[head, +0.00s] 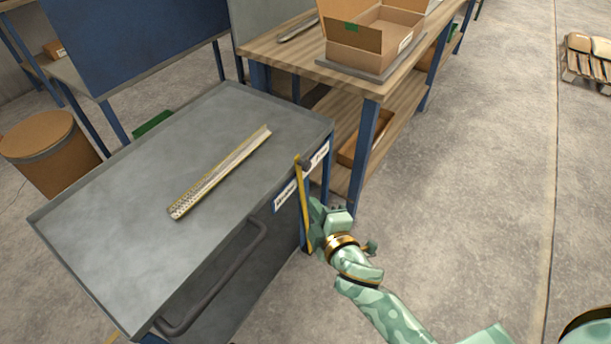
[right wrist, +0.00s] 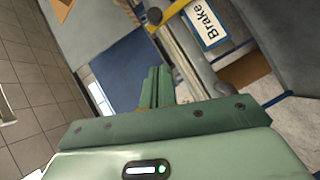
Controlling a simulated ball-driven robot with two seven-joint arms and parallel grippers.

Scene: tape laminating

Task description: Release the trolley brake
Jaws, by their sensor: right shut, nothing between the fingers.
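The grey trolley (head: 110,205) stands at the left in the head view. A yellow brake lever (head: 303,205) with a dark knob (head: 303,163) rises along its near right end, between two white-and-blue labels. In the right wrist view the knob (right wrist: 154,15) and part of the yellow lever (right wrist: 172,9) show beside a label (right wrist: 208,22) reading "Brake". My right gripper (head: 316,206) is shut and empty, close to the right of the lever and below its knob; I cannot tell whether it touches the lever. Its fingers (right wrist: 158,75) point toward the knob. My left gripper is out of view.
A perforated metal strip (head: 220,172) lies on the trolley top. A dark handle (head: 225,275) runs along the trolley's near side. A wooden workbench (head: 285,52) with an open cardboard box (head: 360,38) stands behind.

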